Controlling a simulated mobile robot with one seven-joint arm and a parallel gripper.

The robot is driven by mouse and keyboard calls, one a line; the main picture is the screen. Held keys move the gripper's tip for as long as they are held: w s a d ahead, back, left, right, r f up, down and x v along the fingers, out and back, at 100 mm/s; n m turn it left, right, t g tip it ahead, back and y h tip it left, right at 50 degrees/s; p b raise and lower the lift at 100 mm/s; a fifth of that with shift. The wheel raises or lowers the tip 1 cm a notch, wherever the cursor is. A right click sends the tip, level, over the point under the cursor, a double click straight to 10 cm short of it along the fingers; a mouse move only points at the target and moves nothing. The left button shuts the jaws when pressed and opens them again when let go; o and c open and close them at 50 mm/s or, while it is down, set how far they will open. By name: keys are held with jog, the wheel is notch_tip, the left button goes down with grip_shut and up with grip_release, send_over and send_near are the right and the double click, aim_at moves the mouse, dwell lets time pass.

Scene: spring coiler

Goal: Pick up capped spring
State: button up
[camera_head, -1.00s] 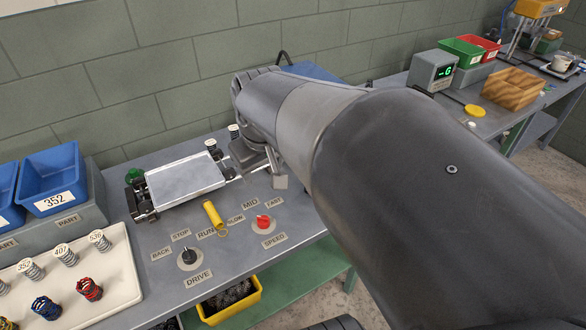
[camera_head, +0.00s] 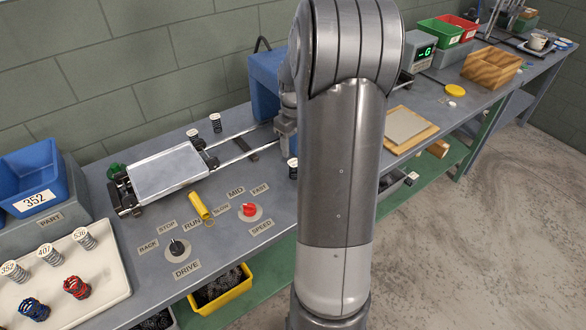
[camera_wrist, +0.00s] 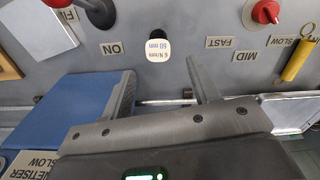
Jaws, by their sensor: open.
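A capped spring (camera_wrist: 158,48) with a white cap marked "6 N/mm 50 mm" stands on the bench beyond my fingertips in the wrist view. Its dark coil shows behind the cap. A matching capped spring (camera_head: 293,168) stands just left of my arm in the head view. My gripper (camera_wrist: 162,80) is open and empty, its two fingers spread to either side of the spring's line and apart from it. The arm hides most of the gripper in the head view. Two more capped springs (camera_head: 215,123) (camera_head: 193,135) stand behind the rails.
A metal carriage (camera_head: 168,176) on rails and a blue machine (camera_head: 264,80) stand close by. A pale tray (camera_head: 110,288) holds several springs at left.

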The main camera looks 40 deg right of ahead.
notch_tip(320, 180, down, 5)
jog(key=shift+r, duration=0.2)
jog(key=shift+w+d+f, duration=0.1)
jog(key=shift+f, duration=1.25)
jog(key=shift+w+d+f, duration=0.1)
jog(key=shift+f, duration=1.25)
jog(key=shift+c, duration=0.5)
jog(key=c, duration=1)
jog(key=shift+o, duration=0.2)
